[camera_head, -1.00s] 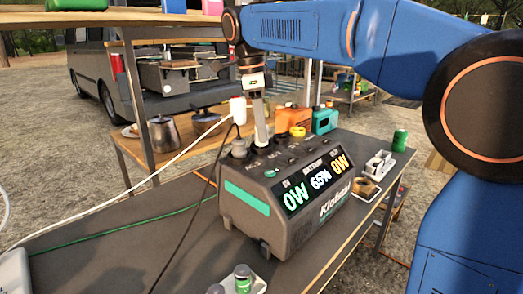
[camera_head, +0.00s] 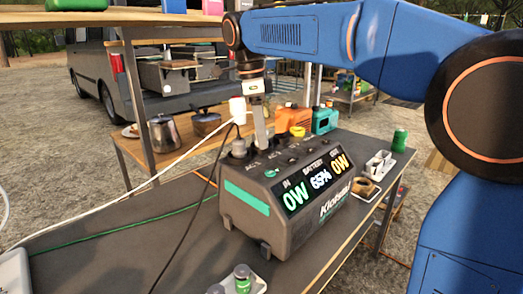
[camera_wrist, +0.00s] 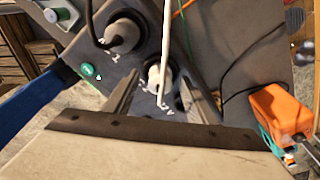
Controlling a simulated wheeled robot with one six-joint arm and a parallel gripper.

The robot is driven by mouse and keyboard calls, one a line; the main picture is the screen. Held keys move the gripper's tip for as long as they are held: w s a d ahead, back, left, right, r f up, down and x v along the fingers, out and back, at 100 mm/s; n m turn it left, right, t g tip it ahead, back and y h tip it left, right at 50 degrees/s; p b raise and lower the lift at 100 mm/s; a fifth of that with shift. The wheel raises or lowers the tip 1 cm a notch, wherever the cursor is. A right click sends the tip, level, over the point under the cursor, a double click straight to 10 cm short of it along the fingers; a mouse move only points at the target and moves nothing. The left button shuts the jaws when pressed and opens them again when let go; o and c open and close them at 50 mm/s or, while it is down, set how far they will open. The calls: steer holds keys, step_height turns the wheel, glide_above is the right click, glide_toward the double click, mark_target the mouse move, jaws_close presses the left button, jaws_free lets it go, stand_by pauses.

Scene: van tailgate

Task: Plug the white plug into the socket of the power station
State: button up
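The power station (camera_head: 290,195) is a dark grey box on the table, with a lit display and sockets on its sloped top. My gripper (camera_head: 262,140) points down over its top; in the wrist view, its two fingers (camera_wrist: 165,90) stand apart, one on each side of the white plug (camera_wrist: 153,76). The plug is at the socket marked AC 2, with a visible gap to the fingers. Its white cable arches up from it. How deep it sits cannot be told. In the head view the fingers hide the plug.
The white cable (camera_head: 150,180) and a black cable (camera_head: 190,215) trail leftward over the table (camera_head: 110,240). A green can (camera_head: 399,140) stands far right.

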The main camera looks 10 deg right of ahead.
steer(key=shift+r, duration=0.1)
step_height(320, 180, up, 12)
steer(key=a, duration=0.1)
steer(key=shift+a, duration=0.4)
steer(key=shift+w, duration=0.1)
